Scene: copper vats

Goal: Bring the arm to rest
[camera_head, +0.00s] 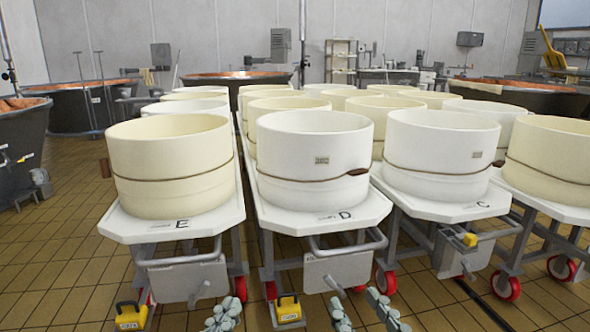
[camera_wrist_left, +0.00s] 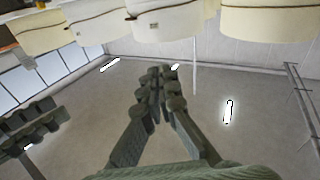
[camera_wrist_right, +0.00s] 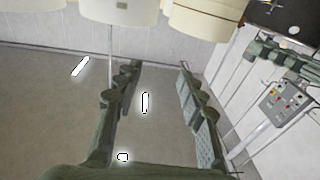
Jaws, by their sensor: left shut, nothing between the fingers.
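My left gripper (camera_head: 222,316) shows at the bottom edge of the head view, left of centre, with its grey-green fingers together. In the left wrist view its fingertips (camera_wrist_left: 161,74) meet with nothing between them. My right gripper (camera_head: 362,311) is at the bottom edge, right of centre, with its two fingers apart. In the right wrist view its fingertips (camera_wrist_right: 157,68) are well separated and nothing is between them. Both grippers are low in front of the trolleys. The arms behind them are mostly out of the head view.
Round cream and white tubs (camera_head: 170,165) stand in rows on white trolleys lettered E (camera_head: 225,222), D (camera_head: 375,208) and C (camera_head: 500,201). The trolleys have metal handles and red wheels (camera_head: 386,281). Copper vats (camera_head: 85,108) stand behind. Tiled floor (camera_head: 60,260) is clear at left.

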